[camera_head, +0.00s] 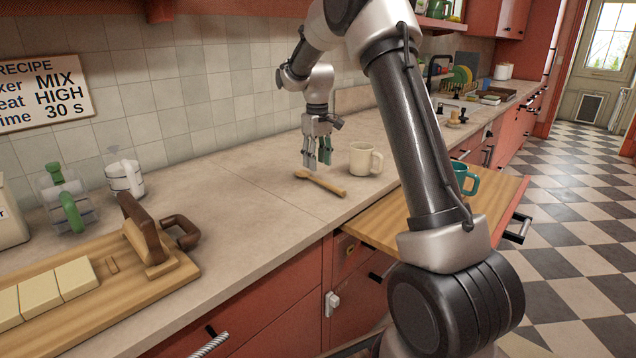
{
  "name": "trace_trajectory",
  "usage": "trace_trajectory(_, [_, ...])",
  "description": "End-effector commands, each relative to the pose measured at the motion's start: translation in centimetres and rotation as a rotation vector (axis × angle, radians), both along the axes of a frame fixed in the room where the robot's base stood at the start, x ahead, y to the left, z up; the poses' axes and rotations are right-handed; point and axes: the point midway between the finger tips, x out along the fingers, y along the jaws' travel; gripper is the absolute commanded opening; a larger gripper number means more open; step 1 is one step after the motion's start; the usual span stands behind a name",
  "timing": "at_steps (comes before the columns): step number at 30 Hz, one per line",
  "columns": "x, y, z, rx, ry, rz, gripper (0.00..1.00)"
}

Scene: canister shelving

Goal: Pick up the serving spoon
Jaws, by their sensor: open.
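The wooden serving spoon (321,183) lies flat on the beige countertop, one end toward the wall and the other toward the counter's front edge. My gripper (317,163) points down above the counter, at the spoon's far side in the picture. Its fingers are open with nothing between them. The fingertips look a little above the counter, and I cannot tell the exact gap to the spoon.
A cream mug (362,159) stands right of the spoon, close to my gripper. A teal mug (464,178) stands on a pulled-out wooden board (375,222). A cutting board (95,305) with pale blocks lies at left. The counter (235,185) left of the spoon is clear.

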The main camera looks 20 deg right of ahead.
Motion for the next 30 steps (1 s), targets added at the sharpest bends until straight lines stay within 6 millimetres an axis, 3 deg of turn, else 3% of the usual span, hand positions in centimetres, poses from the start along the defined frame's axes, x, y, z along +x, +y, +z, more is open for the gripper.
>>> trace_trajectory(10, [0.1, -0.3, -5.0, 0.0, 0.002, -0.001, 0.43])
trace_trajectory(19, [0.1, -0.3, -5.7, 0.0, 0.0, -0.001, 0.43])
trace_trajectory(20, [0.1, -0.3, -5.7, 0.0, 0.0, -0.001, 0.41])
trace_trajectory(26, [0.1, -0.3, -5.7, 0.0, 0.0, -0.001, 0.05])
trace_trajectory(30, [0.2, -0.3, -5.7, 0.0, -0.001, -0.001, 0.01])
